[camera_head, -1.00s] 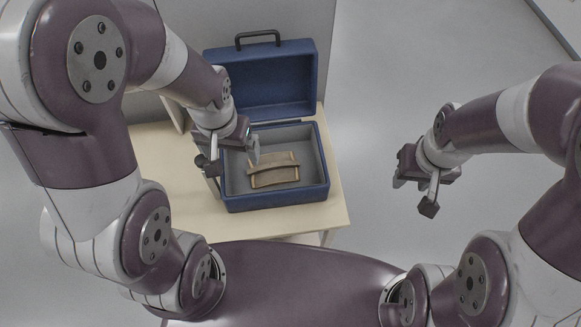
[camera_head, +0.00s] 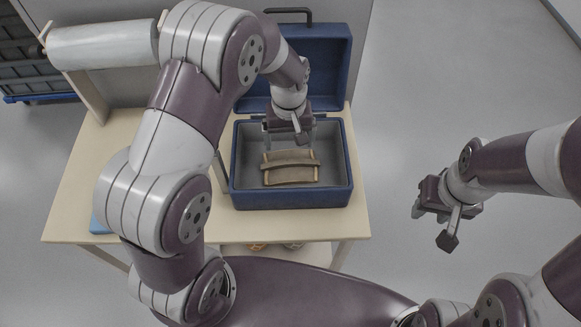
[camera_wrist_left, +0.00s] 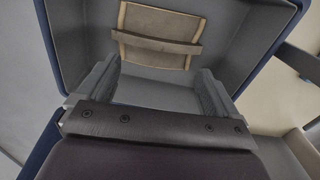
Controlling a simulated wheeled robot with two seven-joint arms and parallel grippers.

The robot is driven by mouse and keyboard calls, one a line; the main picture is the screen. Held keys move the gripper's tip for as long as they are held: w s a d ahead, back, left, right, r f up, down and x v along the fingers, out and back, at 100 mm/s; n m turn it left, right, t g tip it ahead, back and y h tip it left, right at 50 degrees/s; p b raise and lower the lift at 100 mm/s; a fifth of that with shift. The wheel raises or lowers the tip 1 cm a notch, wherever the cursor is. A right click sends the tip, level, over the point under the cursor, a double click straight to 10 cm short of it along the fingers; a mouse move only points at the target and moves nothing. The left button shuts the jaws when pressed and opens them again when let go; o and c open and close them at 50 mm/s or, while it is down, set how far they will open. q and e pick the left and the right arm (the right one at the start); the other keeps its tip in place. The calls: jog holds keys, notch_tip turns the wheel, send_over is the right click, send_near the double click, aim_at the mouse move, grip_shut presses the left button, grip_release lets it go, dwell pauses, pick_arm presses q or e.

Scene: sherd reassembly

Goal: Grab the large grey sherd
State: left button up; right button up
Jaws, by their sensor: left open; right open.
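The blue box (camera_head: 341,198) stands on the table with its lid up. Inside lies a tan, curved piece (camera_head: 290,178) with a darker strip across it; both also show at the top of the left wrist view (camera_wrist_left: 160,20). I see no clearly grey sherd; the box's grey lining shows around the tan piece. My left gripper (camera_head: 289,138) is over the back part of the box, pointing down. In the left wrist view its two grey fingers (camera_wrist_left: 150,92) are wide apart with nothing held, and the tan piece is beyond them. My right gripper (camera_head: 447,222) is open and empty, right of the table.
The pale table (camera_head: 75,190) has bare room left of the box. A light grey roll (camera_head: 103,46) sits on a wooden stand at back left. A light blue item (camera_head: 99,225) lies at the left front. The raised lid (camera_head: 325,60) stands behind my left gripper.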

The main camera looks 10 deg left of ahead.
aim_at(291, 161)
pick_arm(q)
notch_tip(291, 161, down, 9)
jog(key=shift+d+r, duration=0.15)
jog(key=shift+r, duration=0.1)
jog(key=c, duration=1.4)
